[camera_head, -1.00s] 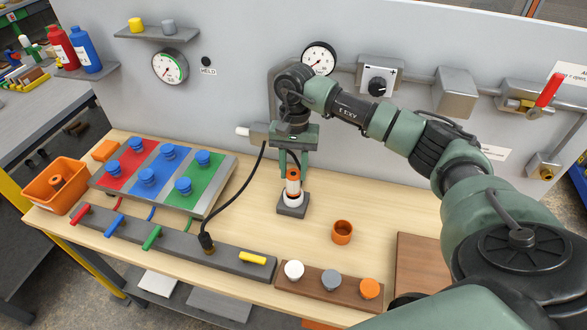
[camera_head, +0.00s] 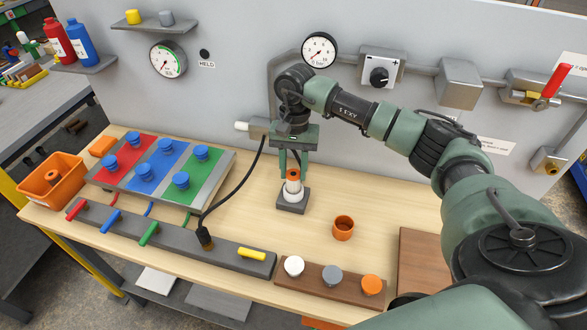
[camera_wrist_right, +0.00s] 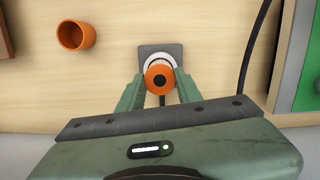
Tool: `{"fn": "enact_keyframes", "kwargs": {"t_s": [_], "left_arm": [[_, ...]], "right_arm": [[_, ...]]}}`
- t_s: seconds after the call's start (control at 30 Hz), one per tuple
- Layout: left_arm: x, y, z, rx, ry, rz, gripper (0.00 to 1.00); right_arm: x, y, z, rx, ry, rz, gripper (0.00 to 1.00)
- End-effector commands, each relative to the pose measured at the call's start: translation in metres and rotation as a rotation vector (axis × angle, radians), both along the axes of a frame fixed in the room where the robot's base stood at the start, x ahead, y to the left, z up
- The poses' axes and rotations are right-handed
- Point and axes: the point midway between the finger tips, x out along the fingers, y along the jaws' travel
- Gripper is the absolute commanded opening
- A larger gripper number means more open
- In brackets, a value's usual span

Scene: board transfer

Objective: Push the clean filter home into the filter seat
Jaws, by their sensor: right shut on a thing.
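The clean filter (camera_head: 293,186), with an orange top and a pale body, stands upright at the filter seat. The seat is a dark grey square block (camera_head: 291,206) with a white round collar (camera_head: 293,195). My right gripper (camera_head: 293,172) is shut on the filter from above. In the right wrist view, the filter's orange top with a dark hole (camera_wrist_right: 160,77) is between the fingertips (camera_wrist_right: 160,83), over the white collar (camera_wrist_right: 160,61) and grey block (camera_wrist_right: 147,50). How deep the filter sits cannot be told. My left gripper is out of view.
An empty-looking orange cup (camera_head: 343,229) stands right of the seat. A brown strip with several round caps (camera_head: 330,280) lies in front. A black cable (camera_head: 237,185) and a coloured panel (camera_head: 165,168) are to the left. Bare wood lies around the seat.

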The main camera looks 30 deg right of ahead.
Motion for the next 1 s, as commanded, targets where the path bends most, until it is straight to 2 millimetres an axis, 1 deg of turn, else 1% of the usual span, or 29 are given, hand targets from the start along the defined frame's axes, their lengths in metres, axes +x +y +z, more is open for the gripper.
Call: {"fn": "enact_keyframes", "kwargs": {"t_s": [0.73,0.77,0.8,0.83,1.0], "left_arm": [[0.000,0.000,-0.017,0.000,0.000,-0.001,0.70],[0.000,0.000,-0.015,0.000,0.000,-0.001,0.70],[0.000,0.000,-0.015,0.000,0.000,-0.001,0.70],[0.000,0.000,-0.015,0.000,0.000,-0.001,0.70],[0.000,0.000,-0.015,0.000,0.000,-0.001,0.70]], "right_arm": [[0.000,0.000,-0.018,0.000,0.000,0.000,0.00],[0.000,0.000,-0.017,0.000,0.000,0.000,0.43],[0.000,0.000,-0.017,0.000,0.000,0.000,0.54],[0.000,0.000,-0.016,0.000,0.000,0.000,0.60],[0.000,0.000,-0.016,0.000,0.000,0.000,0.60]]}}
